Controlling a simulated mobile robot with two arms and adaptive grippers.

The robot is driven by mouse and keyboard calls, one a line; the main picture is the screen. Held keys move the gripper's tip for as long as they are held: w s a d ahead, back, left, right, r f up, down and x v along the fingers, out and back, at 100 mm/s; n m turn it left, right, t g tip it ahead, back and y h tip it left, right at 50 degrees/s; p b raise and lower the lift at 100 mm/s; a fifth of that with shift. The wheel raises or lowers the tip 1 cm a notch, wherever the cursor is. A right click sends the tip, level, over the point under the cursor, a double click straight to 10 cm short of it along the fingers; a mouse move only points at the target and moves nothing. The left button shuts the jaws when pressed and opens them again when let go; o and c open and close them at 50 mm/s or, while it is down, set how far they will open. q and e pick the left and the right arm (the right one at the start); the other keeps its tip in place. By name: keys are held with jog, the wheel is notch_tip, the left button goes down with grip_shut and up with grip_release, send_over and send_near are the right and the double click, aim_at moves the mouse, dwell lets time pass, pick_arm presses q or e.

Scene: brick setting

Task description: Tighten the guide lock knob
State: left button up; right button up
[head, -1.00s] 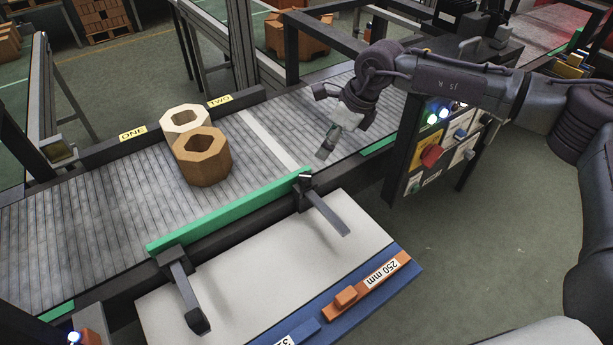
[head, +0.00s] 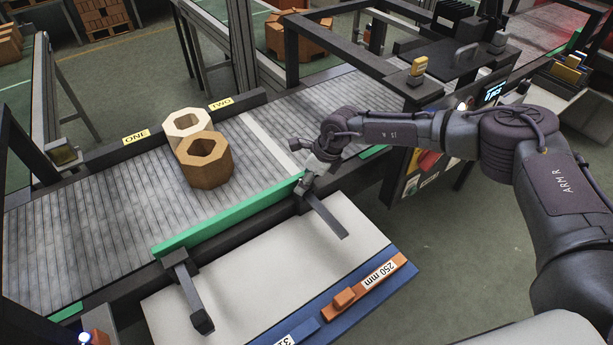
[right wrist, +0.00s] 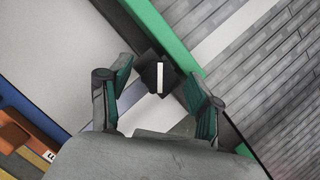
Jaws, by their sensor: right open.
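The guide lock knob (right wrist: 151,72) is a small black block with a white stripe, at the green guide rail (head: 228,215) near its right end. In the right wrist view it lies between the fingers of my right gripper (right wrist: 158,80), and the stripe runs nearly upright in the picture. The fingers are open, with a gap on both sides of the knob; I cannot tell the height between them. In the head view my right gripper (head: 308,182) is at the rail's right end and hides most of the knob. My left gripper is not in view.
Two hollow octagonal blocks, one pale (head: 184,122) and one brown (head: 206,168), stand on the roller conveyor (head: 95,215) behind the rail. A white table (head: 270,262) with an orange 250 mm gauge (head: 375,283) lies in front.

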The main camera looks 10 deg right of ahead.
jog(key=c, duration=1.1)
jog(key=shift+c, duration=0.2)
